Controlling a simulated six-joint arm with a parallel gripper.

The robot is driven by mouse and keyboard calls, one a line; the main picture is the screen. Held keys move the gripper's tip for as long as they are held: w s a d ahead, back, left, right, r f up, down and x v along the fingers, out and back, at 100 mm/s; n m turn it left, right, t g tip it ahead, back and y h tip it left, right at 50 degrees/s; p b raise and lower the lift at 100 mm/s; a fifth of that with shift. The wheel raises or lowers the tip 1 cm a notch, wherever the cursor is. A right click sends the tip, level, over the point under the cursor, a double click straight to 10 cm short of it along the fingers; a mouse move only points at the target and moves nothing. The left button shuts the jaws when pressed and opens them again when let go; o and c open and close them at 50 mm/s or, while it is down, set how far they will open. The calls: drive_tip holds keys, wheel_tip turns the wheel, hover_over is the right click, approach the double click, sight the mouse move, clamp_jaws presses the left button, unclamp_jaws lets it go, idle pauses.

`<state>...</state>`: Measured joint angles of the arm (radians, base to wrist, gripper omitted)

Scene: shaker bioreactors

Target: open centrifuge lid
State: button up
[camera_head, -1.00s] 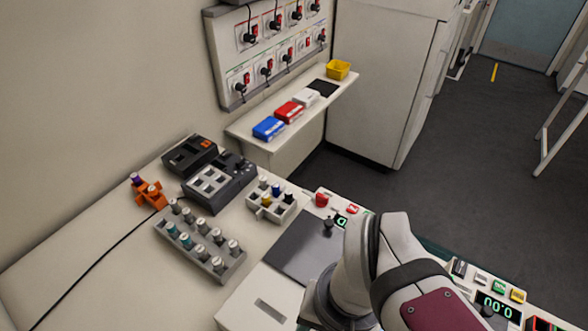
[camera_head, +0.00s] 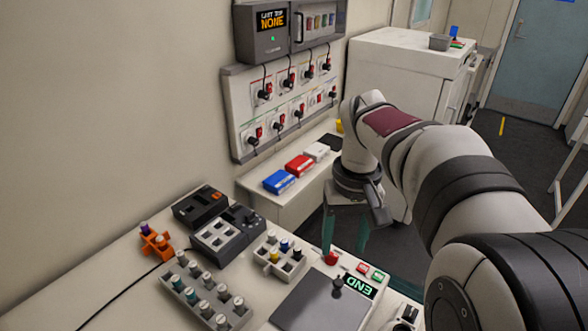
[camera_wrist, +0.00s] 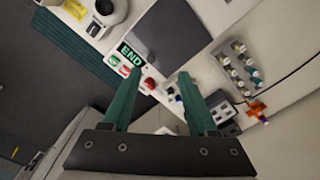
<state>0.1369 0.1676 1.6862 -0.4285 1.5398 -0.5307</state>
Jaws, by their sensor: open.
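The centrifuge's flat dark grey lid (camera_head: 312,304) lies shut at the bottom of the head view. A black knob (camera_head: 338,283) stands on its far right side. Beside it, the centrifuge panel has a green display (camera_head: 360,287) reading END and a red button (camera_head: 331,258). My gripper (camera_head: 345,240) is open and empty, its teal fingers pointing down beyond the panel and apart from the knob. In the wrist view the gripper (camera_wrist: 155,88) spans below the panel, and the dark lid (camera_wrist: 176,30) is at the top.
A grey tube rack (camera_head: 208,298), a smaller rack (camera_head: 280,257), a dark grey device (camera_head: 228,233) and an orange holder (camera_head: 155,242) stand left of the lid. A shelf with blue (camera_head: 279,181) and red (camera_head: 299,165) boxes lies behind. A white cabinet (camera_head: 400,65) stands beyond my arm.

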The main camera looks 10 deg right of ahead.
sight(339, 281)
drive_tip(key=shift+n, duration=0.4)
drive_tip(key=w+f, duration=0.1)
drive_tip(key=f, duration=0.4)
drive_tip(key=w+d+f, duration=0.1)
drive_tip(key=f, duration=0.4)
drive_tip(key=w+f, duration=0.1)
drive_tip(key=f, duration=0.5)
drive_tip(key=shift+w+d+f, duration=0.1)
drive_tip(key=shift+w+d, duration=0.05)
drive_tip(key=shift+d, duration=0.2)
drive_tip(key=shift+c, duration=0.3)
clamp_jaws()
